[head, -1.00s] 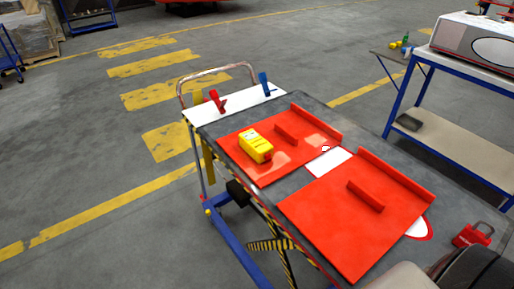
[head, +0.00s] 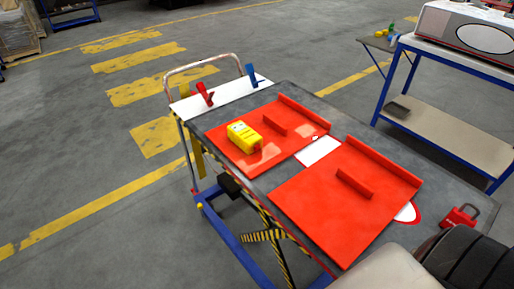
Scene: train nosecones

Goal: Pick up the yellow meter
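The yellow meter (head: 244,137) lies on the far red panel (head: 223,143), near that panel's left edge, on top of a wheeled lift table (head: 296,101). Nothing touches the meter apart from the panel under it. No gripper shows in the head view, so I cannot see the state of either one. Part of my own body shows at the bottom right corner.
A second red panel (head: 322,220) lies nearer on the table. A red padlock (head: 459,217) lies at its right. A red clamp (head: 205,93) and a blue clamp (head: 252,75) stand at the far end. A blue-framed bench (head: 455,130) stands at right. Floor at left is clear.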

